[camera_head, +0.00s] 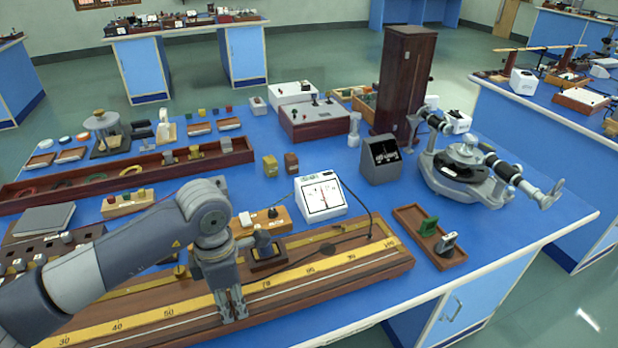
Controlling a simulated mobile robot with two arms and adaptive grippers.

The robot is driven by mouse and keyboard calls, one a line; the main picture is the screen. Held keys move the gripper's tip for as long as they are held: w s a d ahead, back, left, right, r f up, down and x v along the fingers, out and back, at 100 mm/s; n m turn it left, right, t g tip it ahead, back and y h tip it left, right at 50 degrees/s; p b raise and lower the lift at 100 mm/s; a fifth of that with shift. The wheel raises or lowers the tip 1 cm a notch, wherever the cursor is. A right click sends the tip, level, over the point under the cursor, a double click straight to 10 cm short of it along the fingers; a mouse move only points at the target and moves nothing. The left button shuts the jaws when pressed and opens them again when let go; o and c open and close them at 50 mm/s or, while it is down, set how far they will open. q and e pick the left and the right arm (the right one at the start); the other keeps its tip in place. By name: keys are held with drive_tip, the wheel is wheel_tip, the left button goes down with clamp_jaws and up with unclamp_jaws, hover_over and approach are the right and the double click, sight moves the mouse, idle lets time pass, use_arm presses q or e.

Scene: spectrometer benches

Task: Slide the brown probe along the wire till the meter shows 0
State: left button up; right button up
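The metre bridge (350,275) is a long wooden board with a yellow scale; its right end reads about 100. My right gripper is not in view.
A wooden block with a metal knob (267,254) sits close behind my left gripper. A shallow wooden tray (430,237) holds a green and a grey piece to the right. A spectrometer (468,166) stands beyond it. The blue table top is clear near the front right.

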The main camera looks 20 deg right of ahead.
use_arm(q)
wheel_tip(320, 180, up, 12)
idle(0.4)
